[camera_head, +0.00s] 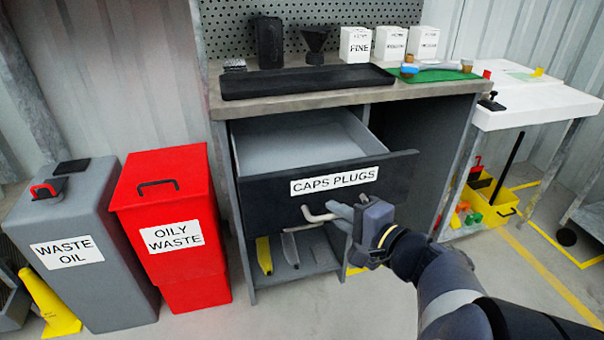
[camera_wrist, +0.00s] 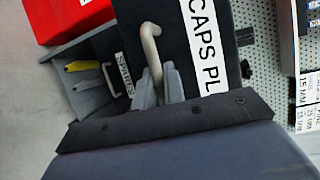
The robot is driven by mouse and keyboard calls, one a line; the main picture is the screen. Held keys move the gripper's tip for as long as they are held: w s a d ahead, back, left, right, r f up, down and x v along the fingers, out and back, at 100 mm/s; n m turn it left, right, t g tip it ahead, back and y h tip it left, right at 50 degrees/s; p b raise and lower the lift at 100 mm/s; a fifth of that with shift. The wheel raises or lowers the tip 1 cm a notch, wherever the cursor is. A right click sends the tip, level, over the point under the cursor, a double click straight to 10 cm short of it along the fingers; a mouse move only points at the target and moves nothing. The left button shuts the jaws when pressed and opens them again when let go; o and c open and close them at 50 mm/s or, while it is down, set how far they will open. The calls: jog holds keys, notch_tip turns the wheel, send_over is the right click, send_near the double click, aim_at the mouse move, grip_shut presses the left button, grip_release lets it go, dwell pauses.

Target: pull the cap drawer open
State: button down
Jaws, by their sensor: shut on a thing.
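The cap drawer (camera_head: 400,168), with a dark front labelled CAPS PLUGS, stands pulled out of the grey workbench, and its light inner tray shows empty in the visible part. Its pale bar handle (camera_head: 318,215) is on the front below the label. My gripper (camera_head: 338,212) is shut on the handle from the right side. In the wrist view the handle (camera_wrist: 150,45) runs down between the two grey fingers (camera_wrist: 158,90), and the label shows to its right. The fingers hide part of the handle.
The worktop (camera_head: 300,98) above holds a black tray, white boxes and a green mat. A red OILY WASTE bin (camera_head: 175,215) and a grey WASTE OIL bin (camera_head: 75,235) stand left. A yellow crate (camera_head: 495,205) is right.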

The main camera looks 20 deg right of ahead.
jog(key=c, duration=1.5)
grip_release()
jog(key=p+v, duration=0.3)
jog(key=v, duration=0.7)
jog(key=shift+s+d, duration=0.2)
jog(key=shift+s, duration=0.15)
jog(key=shift+w, duration=0.1)
jog(key=shift+b+x, duration=1.4)
jog(key=shift+x, duration=3.7)
